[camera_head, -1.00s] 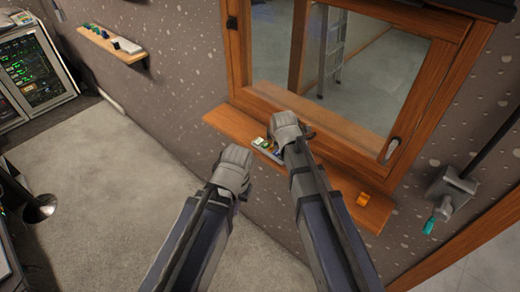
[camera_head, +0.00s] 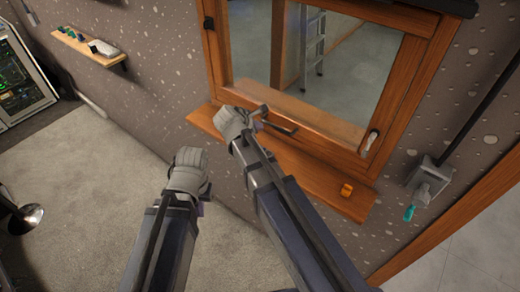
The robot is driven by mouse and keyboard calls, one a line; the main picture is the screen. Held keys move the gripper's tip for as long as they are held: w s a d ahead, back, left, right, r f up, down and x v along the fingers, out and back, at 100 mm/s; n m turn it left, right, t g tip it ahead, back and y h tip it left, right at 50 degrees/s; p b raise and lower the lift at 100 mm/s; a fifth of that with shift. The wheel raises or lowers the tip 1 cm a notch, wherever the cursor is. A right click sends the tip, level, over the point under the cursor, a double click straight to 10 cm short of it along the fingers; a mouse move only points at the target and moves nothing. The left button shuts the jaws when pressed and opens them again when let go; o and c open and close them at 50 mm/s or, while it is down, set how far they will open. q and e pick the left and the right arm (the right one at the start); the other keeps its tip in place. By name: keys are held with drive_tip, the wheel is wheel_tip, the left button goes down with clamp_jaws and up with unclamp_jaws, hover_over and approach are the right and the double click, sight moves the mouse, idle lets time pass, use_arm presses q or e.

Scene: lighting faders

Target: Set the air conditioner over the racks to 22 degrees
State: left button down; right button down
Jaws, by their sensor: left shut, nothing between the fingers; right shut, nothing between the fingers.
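No air conditioner shows in the head view. A rack (camera_head: 22,80) with lit green displays stands at the far left, cut off by the picture edge. My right gripper (camera_head: 232,121) is shut and empty over the left part of the wooden window sill (camera_head: 300,165); I cannot tell whether it touches the sill. My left gripper (camera_head: 188,160) is shut and empty, in front of the wall, lower and left of the sill. A white object (camera_head: 103,47) lies on the small wall shelf (camera_head: 88,45); I cannot tell what it is.
Small dark and coloured items lie on the shelf's left. A wood-framed window (camera_head: 390,85) is above the sill. A grey wall box (camera_head: 430,180) with a teal-tipped part is at right.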

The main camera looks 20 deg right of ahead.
drive_tip(key=shift+f, duration=0.15)
wheel_tip(320, 180, down, 8)
drive_tip(key=b, duration=0.8)
drive_tip(key=shift+f+b, duration=0.25)
drive_tip(key=shift+b, duration=0.15)
drive_tip(key=shift+f, duration=0.1)
idle(1.2)
drive_tip(key=shift+f+b, duration=0.3)
drive_tip(key=shift+b, duration=0.1)
drive_tip(key=shift+f+b, duration=0.3)
idle(0.4)
drive_tip(key=shift+r, duration=0.15)
idle(0.3)
drive_tip(key=shift+r+p, duration=0.6)
drive_tip(key=shift+p, duration=0.15)
